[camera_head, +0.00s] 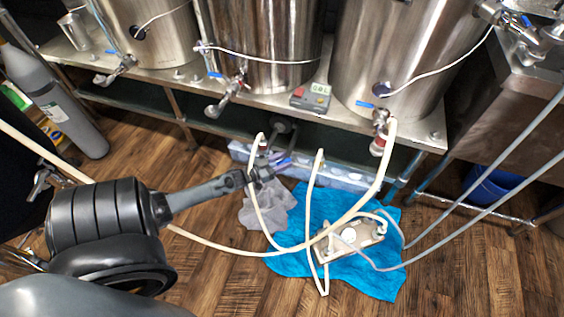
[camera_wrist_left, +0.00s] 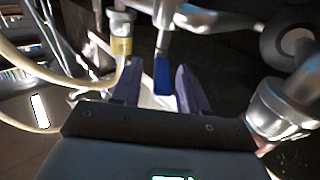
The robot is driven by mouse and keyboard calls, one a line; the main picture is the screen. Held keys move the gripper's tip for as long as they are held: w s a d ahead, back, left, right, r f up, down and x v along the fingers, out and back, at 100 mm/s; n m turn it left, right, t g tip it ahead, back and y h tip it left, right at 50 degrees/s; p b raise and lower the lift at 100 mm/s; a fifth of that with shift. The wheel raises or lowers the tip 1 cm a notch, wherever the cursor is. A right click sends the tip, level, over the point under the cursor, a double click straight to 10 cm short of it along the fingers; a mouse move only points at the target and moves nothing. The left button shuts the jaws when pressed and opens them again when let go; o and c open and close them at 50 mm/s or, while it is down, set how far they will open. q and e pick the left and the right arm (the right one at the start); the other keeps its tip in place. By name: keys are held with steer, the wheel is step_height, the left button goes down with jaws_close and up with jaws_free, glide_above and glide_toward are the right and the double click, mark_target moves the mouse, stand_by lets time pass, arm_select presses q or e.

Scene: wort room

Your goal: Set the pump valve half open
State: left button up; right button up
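The pump valve's blue lever (camera_wrist_left: 162,75) shows in the left wrist view, hanging from a metal stem. My left gripper (camera_wrist_left: 158,68) is open, with one purple finger on each side of the lever and a gap to each. In the head view my left gripper (camera_head: 272,170) is under the bench front, at the blue lever (camera_head: 285,162). The pump's dark body (camera_head: 281,127) is partly hidden in the shade there. How far the valve is turned cannot be told. My right gripper is in neither view.
Steel kettles (camera_head: 264,50) with blue-handled valves stand on the steel bench (camera_head: 290,104). A pale hose (camera_head: 262,205) loops close beside the left gripper and across the floor.

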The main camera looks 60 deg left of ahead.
arm_select(q)
steer(key=shift+s+p, duration=0.3)
steer(key=shift+s, duration=0.25)
steer(key=s+p, duration=0.3)
steer(key=s, duration=0.6)
steer(key=shift+s, duration=0.4)
